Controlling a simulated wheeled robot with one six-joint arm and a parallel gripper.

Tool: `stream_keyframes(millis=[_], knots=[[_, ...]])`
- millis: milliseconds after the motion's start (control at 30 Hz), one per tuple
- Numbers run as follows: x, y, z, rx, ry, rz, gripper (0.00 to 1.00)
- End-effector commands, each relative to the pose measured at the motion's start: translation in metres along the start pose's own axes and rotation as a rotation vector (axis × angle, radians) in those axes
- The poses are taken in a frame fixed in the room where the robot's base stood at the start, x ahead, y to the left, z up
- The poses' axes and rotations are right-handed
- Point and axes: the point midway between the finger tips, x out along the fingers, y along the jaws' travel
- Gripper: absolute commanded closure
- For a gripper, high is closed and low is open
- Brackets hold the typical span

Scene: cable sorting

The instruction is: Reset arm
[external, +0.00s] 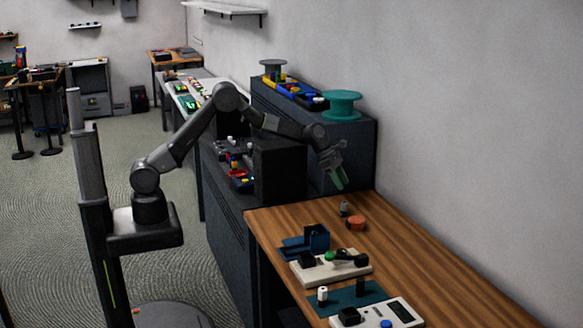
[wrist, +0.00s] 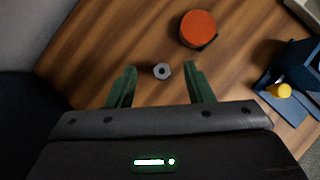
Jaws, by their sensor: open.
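My arm reaches out over the back end of the wooden table (external: 420,262). My gripper (external: 338,180) points downward above that end in the external view. In the wrist view my gripper (wrist: 160,78) has its two green fingers spread apart with nothing held between them. A small grey nut-like piece (wrist: 162,71) shows on the table between the fingertips, lower than the gripper. It also stands on the table in the external view (external: 344,208).
An orange round piece (external: 356,223) lies nearby. A blue bin (external: 318,238), a white device (external: 330,266) and a teal mat (external: 350,299) are farther forward. A dark cabinet (external: 345,158) with a green spool (external: 342,103) stands behind. The table's right side is bare.

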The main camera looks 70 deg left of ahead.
Motion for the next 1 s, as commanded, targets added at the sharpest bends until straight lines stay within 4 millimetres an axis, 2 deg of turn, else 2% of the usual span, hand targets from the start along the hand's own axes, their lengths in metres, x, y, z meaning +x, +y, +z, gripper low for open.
stream_keyframes(millis=[167, 267, 533, 867, 1000], knots=[[0.007, 0.0, -0.005, -0.002, 0.0, -0.001, 0.53], [0.019, -0.001, -0.013, -0.001, 0.003, -0.002, 0.53], [0.064, -0.001, -0.04, -0.002, 0.004, -0.002, 0.53], [0.113, -0.001, -0.04, 0.0, 0.001, -0.001, 0.53], [0.096, 0.0, -0.028, 0.002, -0.003, 0.001, 0.53]])
